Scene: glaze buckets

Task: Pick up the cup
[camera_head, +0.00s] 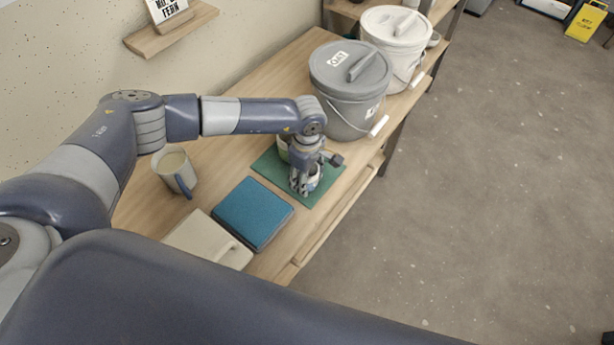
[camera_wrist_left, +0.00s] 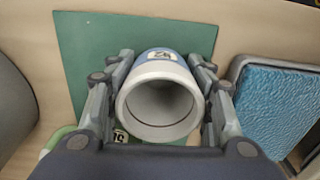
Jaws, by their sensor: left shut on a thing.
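The cup (camera_wrist_left: 160,103), blue outside with a pale inside and a small label, sits between the fingers of my left gripper (camera_wrist_left: 161,62) in the left wrist view. Its open mouth faces the camera. The fingers press on it from both sides. In the head view my left gripper (camera_head: 304,184) points down over the green mat (camera_head: 267,166) and mostly hides the cup (camera_head: 314,182). I cannot tell whether the cup touches the mat. My right gripper is not in view.
A blue sponge-like pad (camera_head: 253,212) and a pale block (camera_head: 208,240) lie nearer. A mug (camera_head: 176,170) stands left. A partly hidden greenish thing (camera_head: 283,148) is behind my gripper. Grey (camera_head: 348,90) and white (camera_head: 396,40) lidded buckets stand farther back.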

